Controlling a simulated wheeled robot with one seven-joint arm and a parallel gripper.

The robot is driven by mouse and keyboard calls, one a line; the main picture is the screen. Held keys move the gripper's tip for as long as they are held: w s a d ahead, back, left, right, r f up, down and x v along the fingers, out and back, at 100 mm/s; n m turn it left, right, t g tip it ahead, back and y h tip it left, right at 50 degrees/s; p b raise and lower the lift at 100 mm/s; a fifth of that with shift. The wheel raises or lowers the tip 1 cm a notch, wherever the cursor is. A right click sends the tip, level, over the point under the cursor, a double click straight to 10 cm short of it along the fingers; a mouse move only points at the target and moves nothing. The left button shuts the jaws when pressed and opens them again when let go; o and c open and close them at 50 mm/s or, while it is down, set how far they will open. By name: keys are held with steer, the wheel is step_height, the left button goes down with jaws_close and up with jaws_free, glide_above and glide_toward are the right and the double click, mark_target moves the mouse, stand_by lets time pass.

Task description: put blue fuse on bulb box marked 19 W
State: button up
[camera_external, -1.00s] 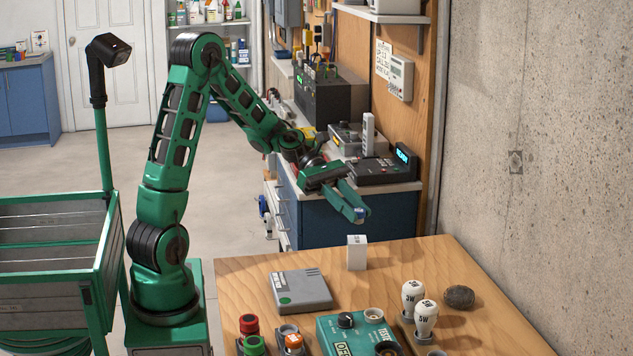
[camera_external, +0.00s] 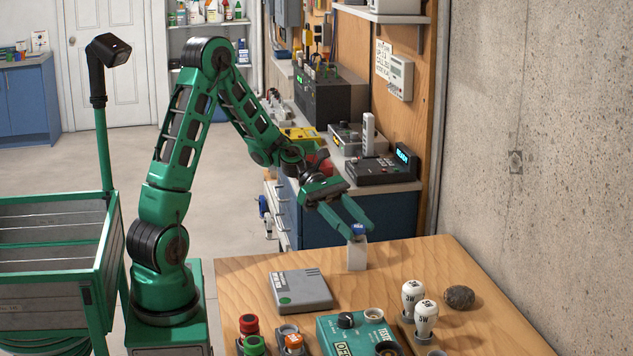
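The bulb box (camera_external: 357,257) is a small white upright box near the back edge of the wooden table. Its marking cannot be read in this view. My gripper (camera_external: 357,231) is shut on the blue fuse (camera_external: 358,230), a small blue piece between the fingertips. The fuse is at the top of the box in the picture. I cannot tell whether it touches the box top or is just above it. The fingers point down and to the right, and the box's upper edge is partly covered.
On the table (camera_external: 245,278) lie a flat grey case (camera_external: 300,289), a green tester (camera_external: 345,338), white bulbs (camera_external: 411,296) marked 5W, a dark round lump (camera_external: 459,297), and red, green and orange fuses (camera_external: 249,324) at the front. The concrete wall (camera_external: 560,150) bounds the right.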

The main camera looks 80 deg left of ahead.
steer(key=shift+r, duration=0.1)
